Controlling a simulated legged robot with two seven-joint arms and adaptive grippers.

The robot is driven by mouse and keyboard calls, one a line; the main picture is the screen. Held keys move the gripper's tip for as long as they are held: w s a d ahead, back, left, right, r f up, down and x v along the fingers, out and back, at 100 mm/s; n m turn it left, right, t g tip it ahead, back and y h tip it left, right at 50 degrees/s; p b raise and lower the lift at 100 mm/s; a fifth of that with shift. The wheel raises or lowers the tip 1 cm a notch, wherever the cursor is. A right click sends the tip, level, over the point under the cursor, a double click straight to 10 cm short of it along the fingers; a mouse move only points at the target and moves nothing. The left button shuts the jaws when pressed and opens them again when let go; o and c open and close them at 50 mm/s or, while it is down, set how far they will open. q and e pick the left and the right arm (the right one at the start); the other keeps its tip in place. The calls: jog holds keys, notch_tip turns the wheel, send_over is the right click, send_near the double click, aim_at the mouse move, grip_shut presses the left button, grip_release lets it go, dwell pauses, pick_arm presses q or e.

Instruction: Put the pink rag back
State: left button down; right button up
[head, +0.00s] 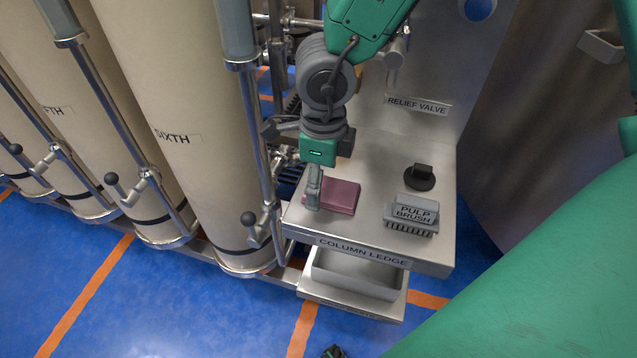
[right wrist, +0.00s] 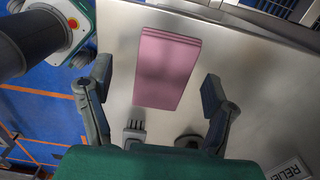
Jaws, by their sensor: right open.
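The pink rag (head: 341,196) lies folded flat on the steel column ledge (head: 375,222), near its left side. It also shows in the right wrist view (right wrist: 167,68), ahead of and between the finger pads. My right gripper (head: 314,190) points down over the rag's left part and hides some of it. In the right wrist view my right gripper (right wrist: 156,82) is open, with its fingers to either side of the rag and nothing held. I cannot tell how far above the ledge the fingertips are.
A grey pulp brush (head: 411,215) and a black knobbed disc (head: 420,177) stand to the rag's right. An open metal tray (head: 357,274) sits below the ledge. Tall beige columns (head: 165,120) with pipes and valve handles crowd the left. A relief valve sign (head: 416,105) is behind.

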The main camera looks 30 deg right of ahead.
aim_at(325, 189)
notch_tip(325, 189, up, 10)
jog(key=p, duration=0.2)
jog(key=shift+f+p, duration=0.15)
jog(key=shift+p, duration=0.2)
jog(key=shift+d+f, duration=0.1)
jog(key=shift+d, duration=0.2)
